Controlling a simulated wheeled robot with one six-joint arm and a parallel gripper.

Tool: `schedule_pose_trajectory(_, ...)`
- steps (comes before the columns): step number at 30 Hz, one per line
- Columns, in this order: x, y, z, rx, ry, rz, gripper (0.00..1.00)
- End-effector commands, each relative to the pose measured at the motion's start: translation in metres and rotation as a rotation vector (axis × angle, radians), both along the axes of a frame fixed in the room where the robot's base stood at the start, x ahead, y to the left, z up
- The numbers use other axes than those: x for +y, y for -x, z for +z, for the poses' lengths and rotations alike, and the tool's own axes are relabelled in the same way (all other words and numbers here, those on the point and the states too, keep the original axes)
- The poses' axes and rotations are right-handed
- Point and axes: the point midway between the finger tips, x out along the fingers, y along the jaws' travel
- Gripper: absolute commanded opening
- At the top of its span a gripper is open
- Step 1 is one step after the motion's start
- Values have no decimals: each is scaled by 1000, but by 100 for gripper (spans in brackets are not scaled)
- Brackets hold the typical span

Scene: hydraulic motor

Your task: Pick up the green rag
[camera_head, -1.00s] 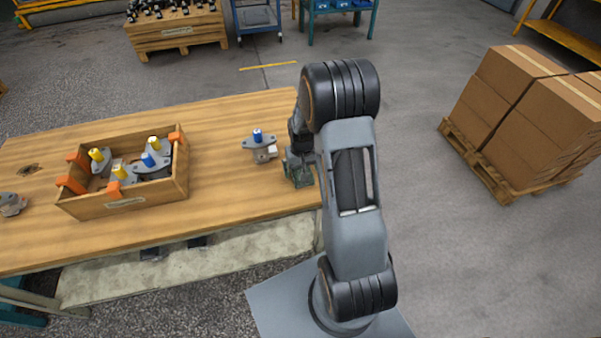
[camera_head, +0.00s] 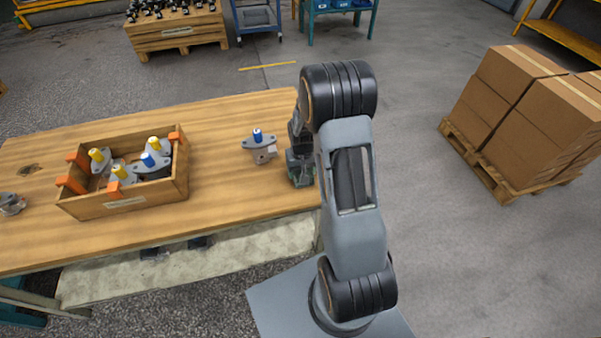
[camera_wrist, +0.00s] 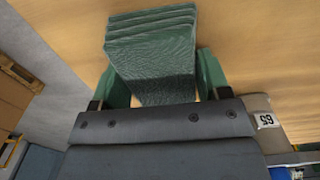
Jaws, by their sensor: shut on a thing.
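The green rag (camera_wrist: 152,48) is a folded, layered cloth in the wrist view. It sits between the two green fingers of my gripper (camera_wrist: 163,82), which are shut on it. The wooden table top shows behind the rag. In the head view my gripper (camera_head: 300,172) is at the right end of the table, low over the top. My arm and gripper largely hide the rag there, and I cannot tell whether it touches the table.
A hydraulic motor with a blue cap (camera_head: 260,147) stands just left of my gripper. A wooden crate (camera_head: 125,203) with several motors stands further left on the table (camera_head: 225,190). Stacked cartons (camera_head: 530,110) stand on a pallet at the right. Floor between is clear.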

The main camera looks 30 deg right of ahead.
Motion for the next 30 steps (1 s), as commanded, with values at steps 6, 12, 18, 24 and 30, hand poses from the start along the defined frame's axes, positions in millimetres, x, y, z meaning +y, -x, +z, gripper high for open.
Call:
schedule_pose_trajectory(6, 0, 0, 1, -1, 0, 0, 46)
schedule_pose_trajectory(12, 0, -1, 16, -4, 1, 0, 46)
schedule_pose_trajectory(18, 16, 10, 55, -4, 1, 4, 46)
schedule_pose_trajectory(24, 46, 29, 96, -6, 1, 5, 46)
schedule_pose_trajectory(30, 82, 53, 112, -3, 1, 5, 46)
